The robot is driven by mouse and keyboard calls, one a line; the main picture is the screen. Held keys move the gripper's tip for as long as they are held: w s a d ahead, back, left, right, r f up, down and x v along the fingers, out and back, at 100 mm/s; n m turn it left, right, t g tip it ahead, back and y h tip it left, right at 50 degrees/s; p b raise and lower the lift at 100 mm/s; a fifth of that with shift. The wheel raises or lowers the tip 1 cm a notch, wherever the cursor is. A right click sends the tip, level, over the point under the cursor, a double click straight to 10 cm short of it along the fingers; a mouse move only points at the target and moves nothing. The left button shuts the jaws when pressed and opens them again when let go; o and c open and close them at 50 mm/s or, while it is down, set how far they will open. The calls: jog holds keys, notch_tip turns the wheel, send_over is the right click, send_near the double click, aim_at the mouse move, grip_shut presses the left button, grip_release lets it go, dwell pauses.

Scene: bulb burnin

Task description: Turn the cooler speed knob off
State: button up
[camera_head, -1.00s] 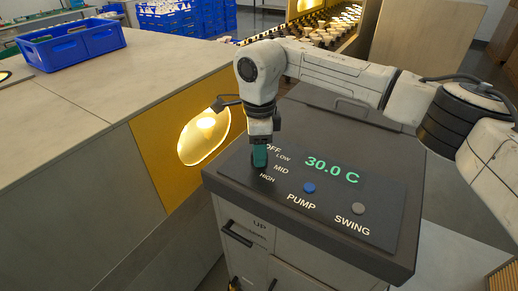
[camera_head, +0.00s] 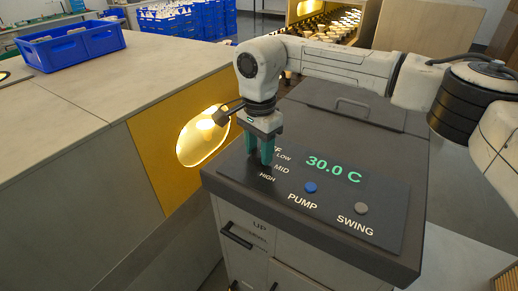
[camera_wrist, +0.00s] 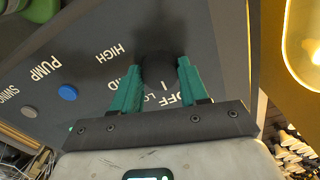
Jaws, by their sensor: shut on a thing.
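The cooler's dark control panel (camera_head: 330,200) carries the labels OFF, LOW, MID and HIGH around the speed knob. The knob (camera_wrist: 158,70) shows in the wrist view as a dark round shape between my teal fingertips. My gripper (camera_head: 261,160) points down at the panel's left part and is shut on the knob, one finger on each side. In the head view the fingers hide the knob and part of the OFF label. I cannot tell which setting the knob points to.
The display reads 30.0 C. A blue PUMP button (camera_head: 310,187) and a grey SWING button (camera_head: 361,208) sit to the right of the knob. A counter with a yellow panel and lit opening (camera_head: 203,135) stands close on the left, bearing a blue crate (camera_head: 75,46).

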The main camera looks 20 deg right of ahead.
aim_at(259, 152)
jog(key=shift+n, duration=0.4)
jog(key=o, duration=1.1)
jog(key=shift+c, duration=0.2)
notch_tip(259, 152, up, 11)
jog(key=b, duration=0.1)
jog(key=shift+b, duration=0.4)
jog(key=shift+f, duration=0.1)
